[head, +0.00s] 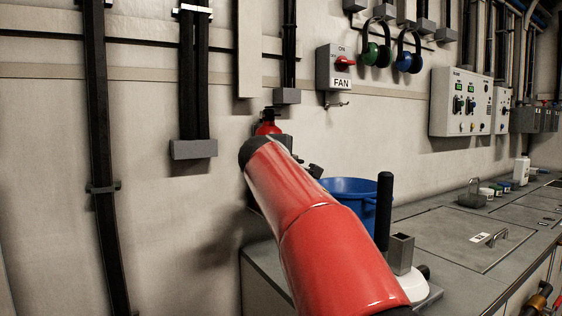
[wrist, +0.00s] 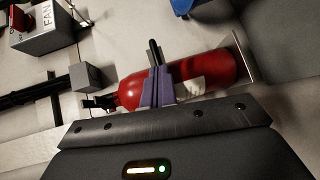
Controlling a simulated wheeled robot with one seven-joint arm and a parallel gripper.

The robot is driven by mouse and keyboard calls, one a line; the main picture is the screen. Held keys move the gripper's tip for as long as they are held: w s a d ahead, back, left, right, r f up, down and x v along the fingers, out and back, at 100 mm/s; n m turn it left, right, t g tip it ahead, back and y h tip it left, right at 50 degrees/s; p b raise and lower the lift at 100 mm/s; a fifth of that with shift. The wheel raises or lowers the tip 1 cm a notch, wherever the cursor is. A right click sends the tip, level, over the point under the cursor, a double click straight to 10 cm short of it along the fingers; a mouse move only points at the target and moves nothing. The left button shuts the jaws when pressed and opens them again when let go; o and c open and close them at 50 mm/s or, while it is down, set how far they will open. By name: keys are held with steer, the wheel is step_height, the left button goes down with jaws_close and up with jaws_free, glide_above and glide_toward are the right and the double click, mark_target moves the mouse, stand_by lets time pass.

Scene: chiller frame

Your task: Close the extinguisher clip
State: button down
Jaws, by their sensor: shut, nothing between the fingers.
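The red fire extinguisher (wrist: 205,72) lies across the wrist view, its dark valve end to the left and its base against a pale plate (wrist: 243,57). A pale label shows on its body. In the head view only its top (head: 268,128) shows, by the wall behind my red arm. My gripper (wrist: 157,72) is shut and empty, its grey-purple fingers in front of the extinguisher's middle. A short black bar (wrist: 154,50) shows at the fingertips; it may be part of the clip. The rest of the clip is hidden, and I cannot tell its state or whether my fingers touch it.
A blue bucket (head: 350,187) stands right of my arm on the grey counter (head: 445,235). A black upright handle (head: 384,205) and a square metal post (head: 400,252) stand nearby. The FAN switch box (head: 336,68) and ear defenders (head: 375,50) are on the wall above.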

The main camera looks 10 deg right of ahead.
steer(key=shift+w+d+p, duration=0.35)
steer(key=shift+w+d, duration=0.1)
steer(key=shift+d, duration=0.15)
stand_by(0.3)
steer(key=shift+s+d, duration=0.1)
